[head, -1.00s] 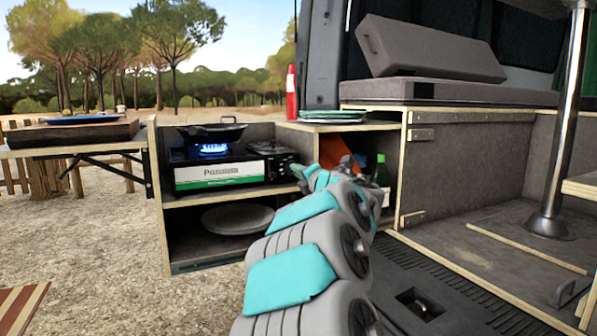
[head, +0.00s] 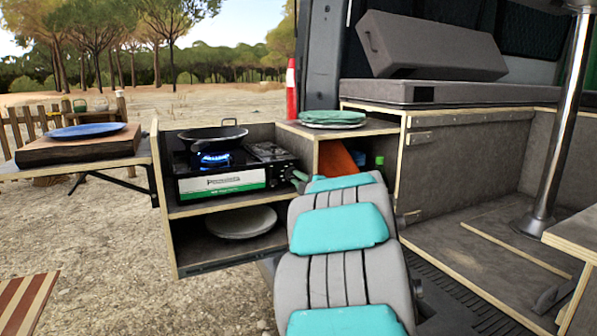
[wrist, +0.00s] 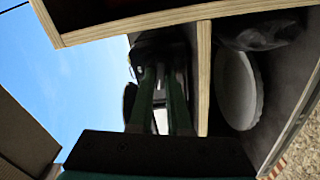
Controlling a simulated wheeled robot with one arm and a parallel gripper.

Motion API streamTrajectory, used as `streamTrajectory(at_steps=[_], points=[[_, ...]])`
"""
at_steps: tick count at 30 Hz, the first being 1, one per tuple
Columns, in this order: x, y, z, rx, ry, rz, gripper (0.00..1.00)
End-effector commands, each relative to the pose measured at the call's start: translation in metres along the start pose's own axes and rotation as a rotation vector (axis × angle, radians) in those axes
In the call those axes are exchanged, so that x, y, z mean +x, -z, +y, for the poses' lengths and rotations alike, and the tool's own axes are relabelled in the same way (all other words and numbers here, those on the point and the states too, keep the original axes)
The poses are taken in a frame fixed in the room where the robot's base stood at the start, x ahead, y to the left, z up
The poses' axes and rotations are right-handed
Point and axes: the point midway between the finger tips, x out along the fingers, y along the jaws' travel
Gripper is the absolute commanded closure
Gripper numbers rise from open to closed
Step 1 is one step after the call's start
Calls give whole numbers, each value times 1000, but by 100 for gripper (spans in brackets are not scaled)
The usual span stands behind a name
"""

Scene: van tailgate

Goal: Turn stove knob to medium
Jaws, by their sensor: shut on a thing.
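The portable gas stove (head: 222,181), black with a white and green front, stands on the upper shelf of the pull-out kitchen unit. A blue flame (head: 214,159) burns under a black pan (head: 213,136). My gripper (head: 299,179) is at the stove's right front end, partly hidden by my arm. In the wrist view my gripper (wrist: 162,78) has its two dark green fingers close together at the dark end of the stove. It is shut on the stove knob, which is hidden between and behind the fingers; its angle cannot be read.
A green bottle (head: 379,165) stands in the open compartment beside my arm. A blue plate (head: 86,130) rests on a wooden board (head: 79,146) at left.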

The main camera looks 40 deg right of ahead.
Motion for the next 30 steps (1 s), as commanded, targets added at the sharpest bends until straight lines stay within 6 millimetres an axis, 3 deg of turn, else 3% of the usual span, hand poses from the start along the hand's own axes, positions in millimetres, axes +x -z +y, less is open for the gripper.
streamTrajectory(at_steps=[10,26,27,30], points=[[0,0,0,134,2,-1,100],[0,-1,-2,153,2,-2,100],[0,-1,-2,153,2,-2,80],[0,-1,-1,153,2,-2,68]])
